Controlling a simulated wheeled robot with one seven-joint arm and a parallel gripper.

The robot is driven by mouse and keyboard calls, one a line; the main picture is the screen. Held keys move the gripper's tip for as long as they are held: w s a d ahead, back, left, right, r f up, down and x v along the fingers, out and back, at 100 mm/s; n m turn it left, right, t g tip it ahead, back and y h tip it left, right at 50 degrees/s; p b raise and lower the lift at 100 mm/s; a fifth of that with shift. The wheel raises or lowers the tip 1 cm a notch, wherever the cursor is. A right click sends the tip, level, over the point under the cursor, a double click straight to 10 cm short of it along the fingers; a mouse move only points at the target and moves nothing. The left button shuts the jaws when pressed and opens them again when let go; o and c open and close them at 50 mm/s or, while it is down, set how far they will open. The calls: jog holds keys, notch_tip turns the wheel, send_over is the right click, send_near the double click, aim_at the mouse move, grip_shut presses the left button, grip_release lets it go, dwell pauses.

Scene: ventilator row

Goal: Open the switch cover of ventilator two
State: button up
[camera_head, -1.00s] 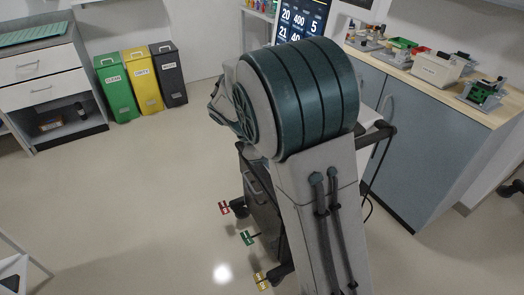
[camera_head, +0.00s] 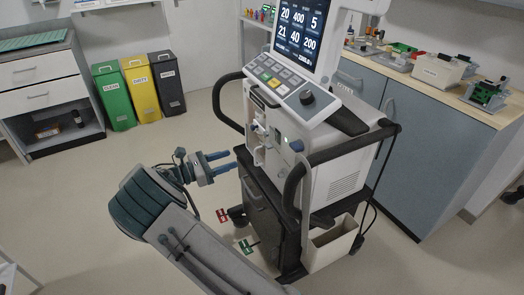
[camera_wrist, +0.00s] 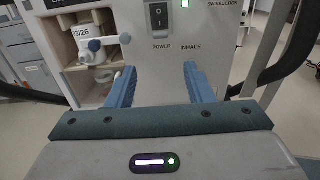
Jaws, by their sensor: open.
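A ventilator (camera_head: 325,165) stands on a dark cart, with a lit screen above it; I see no number marking it as ventilator two. In the wrist view its front panel shows a black rocker switch (camera_wrist: 159,16) above the words POWER and INHALE. I cannot make out a cover over the switch; the top of that area is cut off. My gripper (camera_head: 231,160) is open and empty in front of the ventilator's left side. In the wrist view its two blue fingers (camera_wrist: 159,72) point at the panel, below and either side of the switch, apparently short of it.
Black handles (camera_head: 293,190) curve out from the ventilator. Knobs and a small jar (camera_wrist: 103,52) sit left of the switch. A counter (camera_head: 440,82) with equipment stands behind at right. Green, yellow and black bins (camera_head: 115,98) stand at back left. Floor at left is clear.

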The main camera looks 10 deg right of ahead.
send_near(272, 138)
jog(key=w+d+f, duration=0.1)
jog(key=d+f, duration=0.1)
jog(key=d, duration=0.4)
jog(key=shift+w+f, duration=0.35)
jog(key=shift+f, duration=0.05)
jog(key=shift+c, duration=0.4)
jog(key=c, duration=0.9)
